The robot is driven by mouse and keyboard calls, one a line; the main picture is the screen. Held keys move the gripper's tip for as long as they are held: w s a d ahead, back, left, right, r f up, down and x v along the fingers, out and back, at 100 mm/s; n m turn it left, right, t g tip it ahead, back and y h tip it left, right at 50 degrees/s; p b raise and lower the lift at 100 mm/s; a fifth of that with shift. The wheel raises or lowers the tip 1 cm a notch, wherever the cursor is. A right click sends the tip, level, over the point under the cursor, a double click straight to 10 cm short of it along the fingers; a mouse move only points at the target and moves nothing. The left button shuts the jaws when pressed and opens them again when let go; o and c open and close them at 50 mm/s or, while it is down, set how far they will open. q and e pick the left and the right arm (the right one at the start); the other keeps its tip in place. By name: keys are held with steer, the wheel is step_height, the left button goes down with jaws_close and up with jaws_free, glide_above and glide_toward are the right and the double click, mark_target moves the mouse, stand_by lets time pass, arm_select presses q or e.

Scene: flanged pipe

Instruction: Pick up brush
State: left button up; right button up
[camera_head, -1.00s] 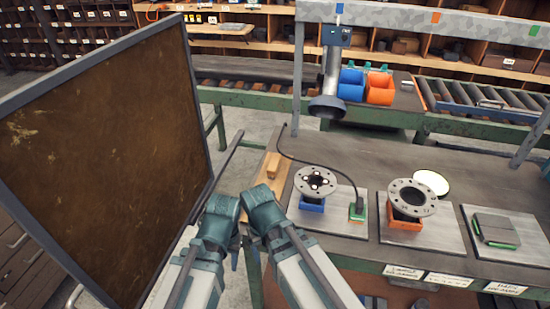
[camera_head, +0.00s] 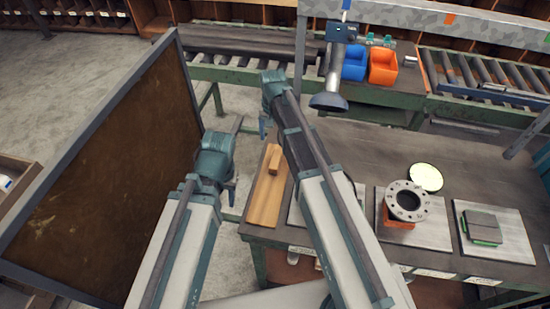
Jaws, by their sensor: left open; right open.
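A small wooden piece (camera_head: 275,160) lies on a long wooden board (camera_head: 266,200) at the bench's left edge. It may be the brush, but its bristles cannot be made out. My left gripper (camera_head: 231,192) is open, left of the board and apart from it. My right gripper (camera_head: 264,126) is open and empty, beyond the wooden piece in the picture, with its arm passing just right of it. Both gripper fingers are partly hidden by their wrists. My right arm hides part of the bench behind it.
A tall brown panel (camera_head: 110,180) stands close to my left arm. A flanged pipe part (camera_head: 408,201) and a grey-green block (camera_head: 482,227) sit on plates at the right. A lamp-like nozzle (camera_head: 329,101) hangs above the bench's back edge. The bench's back middle is clear.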

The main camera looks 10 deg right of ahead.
steer(key=b, duration=0.9)
glide_toward(276, 159)
steer(key=f, duration=0.2)
steer(key=a+f, duration=0.1)
steer(key=f, duration=0.2)
steer(key=f+b, duration=0.3)
steer(key=d+f+b, duration=0.1)
steer(key=f, duration=0.1)
steer(key=shift+w+f+b, duration=0.1)
steer(key=shift+f+b, duration=0.05)
steer(key=shift+b, duration=0.2)
jaws_close()
